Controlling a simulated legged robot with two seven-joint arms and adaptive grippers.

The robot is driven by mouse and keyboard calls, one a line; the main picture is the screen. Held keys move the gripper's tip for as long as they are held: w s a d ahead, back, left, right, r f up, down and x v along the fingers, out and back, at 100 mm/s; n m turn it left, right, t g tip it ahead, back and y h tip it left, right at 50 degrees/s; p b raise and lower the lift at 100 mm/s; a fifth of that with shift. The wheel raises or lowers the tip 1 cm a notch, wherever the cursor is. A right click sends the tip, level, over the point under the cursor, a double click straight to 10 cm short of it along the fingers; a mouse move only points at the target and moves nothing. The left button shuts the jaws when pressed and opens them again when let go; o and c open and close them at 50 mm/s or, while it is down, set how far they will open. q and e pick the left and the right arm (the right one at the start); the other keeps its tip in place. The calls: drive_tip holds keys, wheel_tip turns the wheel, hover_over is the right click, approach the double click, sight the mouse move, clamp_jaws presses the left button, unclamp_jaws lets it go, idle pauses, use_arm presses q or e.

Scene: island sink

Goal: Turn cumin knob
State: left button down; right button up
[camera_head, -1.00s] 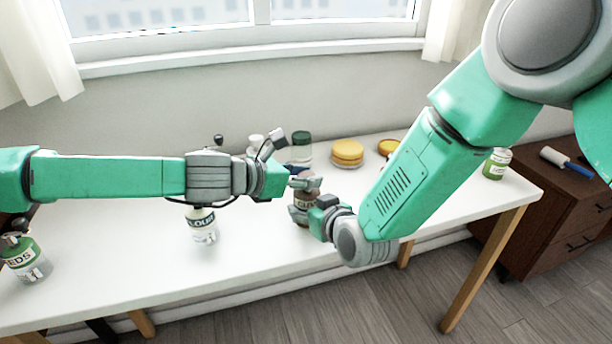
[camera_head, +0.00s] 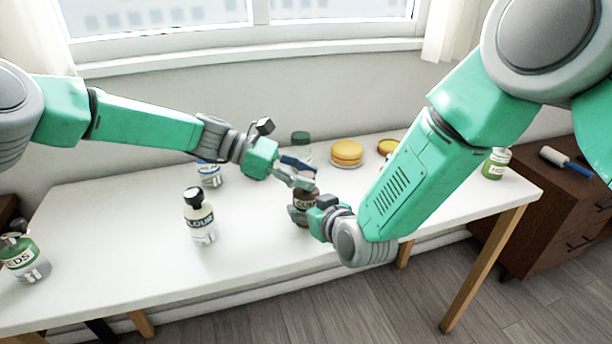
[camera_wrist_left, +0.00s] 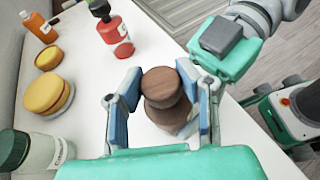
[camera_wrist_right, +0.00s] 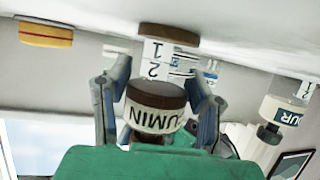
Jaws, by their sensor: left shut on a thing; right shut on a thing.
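The cumin jar (camera_head: 303,205), with a brown top and a pale label, stands on the white table, partly hidden by my grippers. My left gripper (camera_head: 303,178) reaches down from above and is shut on the brown knob (camera_wrist_left: 163,85). In the left wrist view the fingers (camera_wrist_left: 160,98) stand on both sides of the knob, with the brown jar part below it.
A flour bottle (camera_head: 201,222) stands left of the jar, and a seeds bottle (camera_head: 27,262) at the table's left end. A green-lidded jar (camera_head: 301,140) and a yellow stack (camera_head: 347,153) stand behind. The front of the white table (camera_head: 130,285) is clear.

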use_arm(q)
drive_tip(key=shift+w+a+f+m+g, duration=0.1)
drive_tip(key=shift+a+f+m+g, duration=0.05)
drive_tip(key=shift+m+g, duration=0.25)
drive_tip(key=c, duration=1.1)
unclamp_jaws()
drive_tip(key=v, duration=1.2)
